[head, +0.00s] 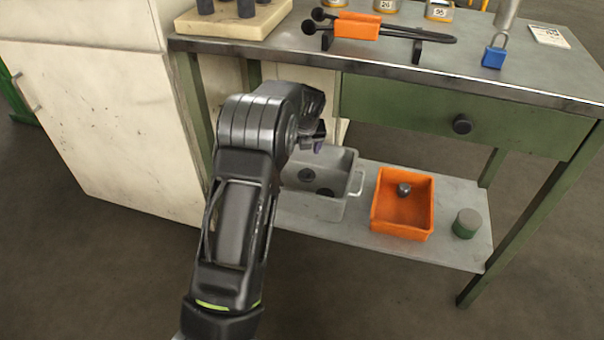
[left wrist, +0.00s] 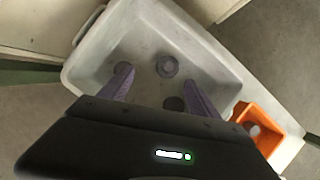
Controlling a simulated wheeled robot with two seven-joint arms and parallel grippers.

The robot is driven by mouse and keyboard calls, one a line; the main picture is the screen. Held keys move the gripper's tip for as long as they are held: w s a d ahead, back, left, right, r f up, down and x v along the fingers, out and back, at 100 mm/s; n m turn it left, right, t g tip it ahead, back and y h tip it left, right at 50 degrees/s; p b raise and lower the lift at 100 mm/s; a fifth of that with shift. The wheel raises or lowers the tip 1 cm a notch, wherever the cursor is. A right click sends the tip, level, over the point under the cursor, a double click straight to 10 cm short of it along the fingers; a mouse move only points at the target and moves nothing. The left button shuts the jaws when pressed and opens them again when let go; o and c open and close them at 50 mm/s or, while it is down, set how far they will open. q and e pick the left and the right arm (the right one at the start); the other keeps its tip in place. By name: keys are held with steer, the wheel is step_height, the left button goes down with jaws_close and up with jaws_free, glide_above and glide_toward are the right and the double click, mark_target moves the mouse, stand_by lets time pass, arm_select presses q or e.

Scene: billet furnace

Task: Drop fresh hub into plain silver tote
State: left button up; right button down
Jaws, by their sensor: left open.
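The plain grey-silver tote (head: 350,186) stands on the bench's lower shelf, left of the orange bin; it also fills much of the left wrist view (left wrist: 85,75). I cannot tell for certain which is the fresh hub. My left gripper (head: 318,143) is over the tote, pointing down into it. Its purple fingers (left wrist: 158,80) are spread with nothing between them. My arm hides the tote's left part in the head view. My right gripper is out of view.
The green drawer (head: 430,112) and benchtop edge overhang the shelf.

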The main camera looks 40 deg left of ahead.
arm_select(q)
steer(key=p+v, duration=0.1)
steer(key=v, duration=0.2)
steer(key=shift+d+r, duration=0.1)
steer(key=shift+r, duration=0.15)
steer(key=shift+s, duration=0.2)
stand_by(0.5)
